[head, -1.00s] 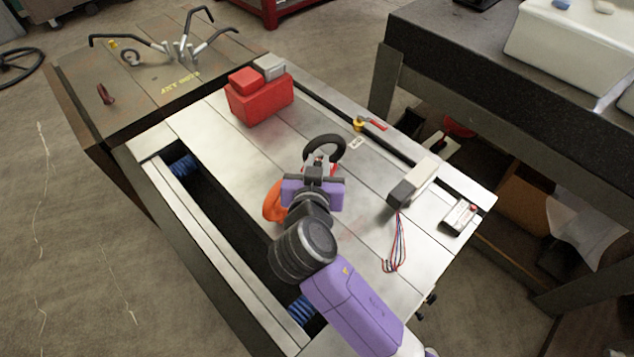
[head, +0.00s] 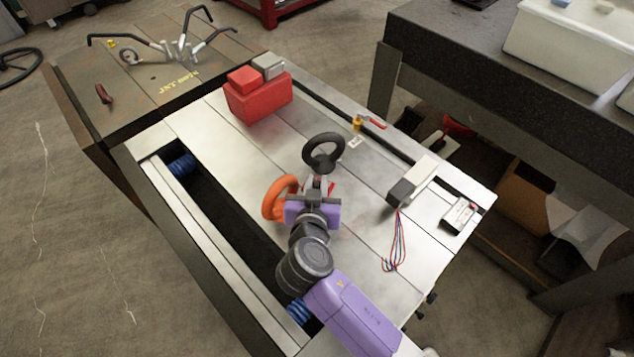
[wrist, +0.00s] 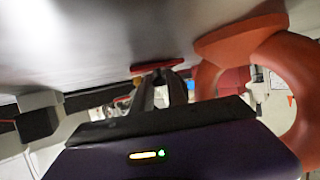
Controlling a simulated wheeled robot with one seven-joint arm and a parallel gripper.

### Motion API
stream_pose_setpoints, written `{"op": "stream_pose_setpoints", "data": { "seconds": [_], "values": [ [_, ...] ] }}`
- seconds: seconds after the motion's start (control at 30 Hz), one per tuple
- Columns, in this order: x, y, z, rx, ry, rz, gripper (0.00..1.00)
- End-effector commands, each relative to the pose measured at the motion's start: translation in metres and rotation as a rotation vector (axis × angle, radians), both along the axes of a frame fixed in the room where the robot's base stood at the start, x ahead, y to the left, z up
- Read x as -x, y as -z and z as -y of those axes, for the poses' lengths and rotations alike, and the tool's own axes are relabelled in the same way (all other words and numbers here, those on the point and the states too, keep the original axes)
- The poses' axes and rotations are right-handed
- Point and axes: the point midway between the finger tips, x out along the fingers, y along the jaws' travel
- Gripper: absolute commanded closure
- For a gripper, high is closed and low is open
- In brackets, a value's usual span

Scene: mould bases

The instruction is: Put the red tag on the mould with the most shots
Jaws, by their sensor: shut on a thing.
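My gripper (head: 318,187) is over the silver steel mould top (head: 225,150), between a black ring (head: 323,153) and an orange ring (head: 277,200). It is shut on the red tag (wrist: 158,67), a flat red piece seen edge-on at the fingertips in the wrist view. The tag is mostly hidden in the head view. I cannot tell whether it touches the surface. A darker mould block (head: 140,95) with yellow lettering adjoins at the back left. No shot numbers are readable.
A red box (head: 258,102) stands behind the gripper. At the right are a grey-and-black block (head: 413,182) with wires, a small white device (head: 461,215) and a red-handled valve (head: 370,122). The orange ring (wrist: 290,85) is close beside the gripper. A long dark slot (head: 220,225) lies left.

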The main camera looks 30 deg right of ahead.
Motion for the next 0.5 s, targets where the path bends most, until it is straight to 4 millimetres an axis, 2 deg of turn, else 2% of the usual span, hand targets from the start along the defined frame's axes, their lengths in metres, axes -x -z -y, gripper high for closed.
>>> {"op": "stream_pose_setpoints", "data": {
  "seconds": [0.03, 0.07, 0.17, 0.5],
  "values": [
    [-0.0001, 0.003, 0.0, 0.0, 0.0, 0.0, 1.0],
    [-0.0001, 0.0027, 0.0, 0.0, 0.0, 0.0, 0.8],
    [-0.0001, 0.0016, 0.0001, 0.0, 0.0, 0.0, 0.6],
    [-0.0001, 0.0003, 0.0001, 0.0, 0.0, 0.0, 0.6]
  ]
}}
